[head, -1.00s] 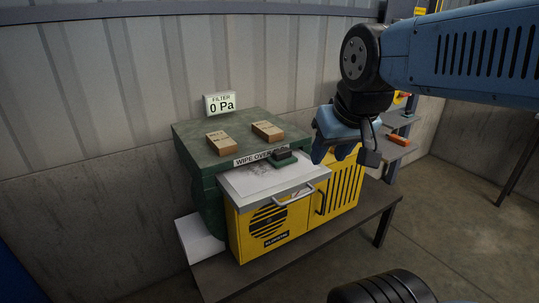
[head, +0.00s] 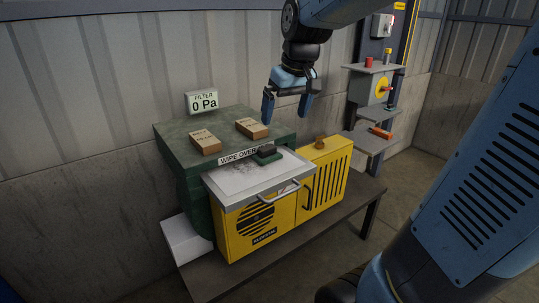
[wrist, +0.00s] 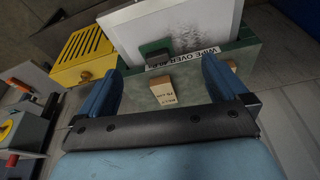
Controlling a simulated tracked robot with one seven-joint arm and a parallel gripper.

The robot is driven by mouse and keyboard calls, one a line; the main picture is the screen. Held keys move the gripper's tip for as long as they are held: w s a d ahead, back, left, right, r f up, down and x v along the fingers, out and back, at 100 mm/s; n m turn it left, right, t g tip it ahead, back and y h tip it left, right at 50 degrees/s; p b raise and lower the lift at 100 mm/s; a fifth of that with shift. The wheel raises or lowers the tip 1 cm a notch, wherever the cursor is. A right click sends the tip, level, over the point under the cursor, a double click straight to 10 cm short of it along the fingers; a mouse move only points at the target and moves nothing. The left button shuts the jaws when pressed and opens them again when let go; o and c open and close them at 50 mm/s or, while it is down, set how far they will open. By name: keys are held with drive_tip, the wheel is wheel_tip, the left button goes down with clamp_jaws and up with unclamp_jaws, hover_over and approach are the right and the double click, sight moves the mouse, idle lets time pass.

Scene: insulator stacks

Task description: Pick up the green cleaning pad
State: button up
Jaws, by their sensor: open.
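The green cleaning pad (head: 272,158), with a dark block-shaped top, lies at the back right of the white tray (head: 240,182), beside the "WIPE OVER" label. In the wrist view the pad (wrist: 154,46) shows beyond the fingers, on the tray's near edge, with its dark part towards me. My gripper (head: 287,112) is open, empty and pointing down. It hangs above the pad and a little to its right in the head view, clear of everything. The wrist view shows a gap between its two blue fingers (wrist: 163,75).
Two cardboard boxes (head: 205,142) (head: 252,129) lie on the green housing (head: 175,136) behind the tray. A yellow cabinet (head: 335,158) with a brown knob (head: 320,142) stands right of the tray. Grey shelves (head: 370,141) are at the right.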

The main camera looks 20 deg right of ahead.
drive_tip(key=n+g, duration=0.1)
hover_over(267, 147)
drive_tip(key=s, duration=0.3)
wheel_tip(267, 147, down, 3)
drive_tip(key=w, duration=0.1)
drive_tip(key=f, duration=0.4)
drive_tip(key=w+f, duration=0.1)
drive_tip(key=f, duration=0.4)
drive_tip(key=w+f, duration=0.1)
drive_tip(key=f, duration=0.4)
drive_tip(key=shift+f, duration=0.1)
drive_tip(key=c, duration=0.9)
drive_tip(key=shift+o, duration=0.2)
drive_tip(key=shift+s, duration=0.1)
